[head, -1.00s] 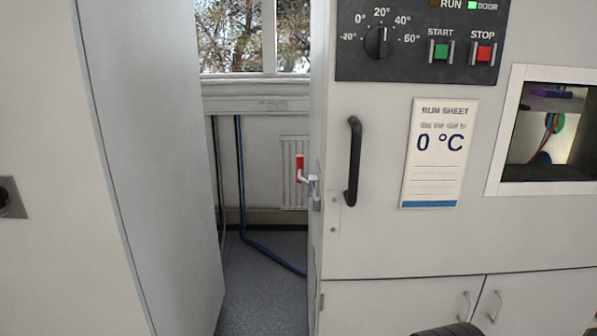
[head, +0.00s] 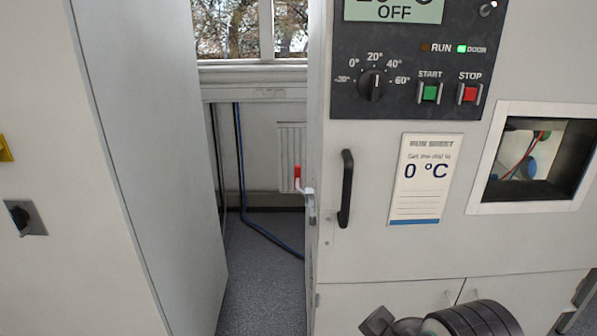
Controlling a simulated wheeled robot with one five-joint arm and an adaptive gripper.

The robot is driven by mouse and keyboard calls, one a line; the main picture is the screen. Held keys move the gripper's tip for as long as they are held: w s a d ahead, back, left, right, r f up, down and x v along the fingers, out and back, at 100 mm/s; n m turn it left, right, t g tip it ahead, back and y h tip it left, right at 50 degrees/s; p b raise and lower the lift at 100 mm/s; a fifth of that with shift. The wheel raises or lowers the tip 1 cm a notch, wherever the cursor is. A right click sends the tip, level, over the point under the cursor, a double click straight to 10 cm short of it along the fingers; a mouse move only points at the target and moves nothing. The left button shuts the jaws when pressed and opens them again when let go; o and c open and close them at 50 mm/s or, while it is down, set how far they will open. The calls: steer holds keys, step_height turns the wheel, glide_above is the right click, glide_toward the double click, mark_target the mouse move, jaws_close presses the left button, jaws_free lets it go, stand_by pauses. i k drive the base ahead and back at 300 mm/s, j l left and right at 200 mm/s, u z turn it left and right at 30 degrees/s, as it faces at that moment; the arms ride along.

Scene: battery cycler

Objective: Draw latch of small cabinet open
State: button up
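The small cabinet (head: 400,255) is a pale grey unit filling the right half of the head view. Its latch (head: 297,174) has a red grip and a metal arm, and sticks out at the left front edge, joined to a metal keeper (head: 311,205). The grip stands roughly upright. The cabinet door has a black vertical handle (head: 346,188) just right of the latch and looks closed. Dark rounded parts of my arm show at the bottom right, below and apart from the latch. I cannot make out my gripper's fingertips.
A control panel (head: 400,110) with dial and buttons, a run sheet (head: 421,215) reading 0 °C and a window (head: 535,195) are on the front. A tall grey panel (head: 150,150) stands at left. Between is a floor gap (head: 255,275) with a blue cable (head: 262,235).

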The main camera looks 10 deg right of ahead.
mark_target(297, 167)
steer(key=i+j+u, duration=0.25)
steer(key=i+u, duration=1.05)
steer(key=u, duration=0.15)
steer(key=i+l+u, duration=0.25)
steer(key=i+u, duration=0.2)
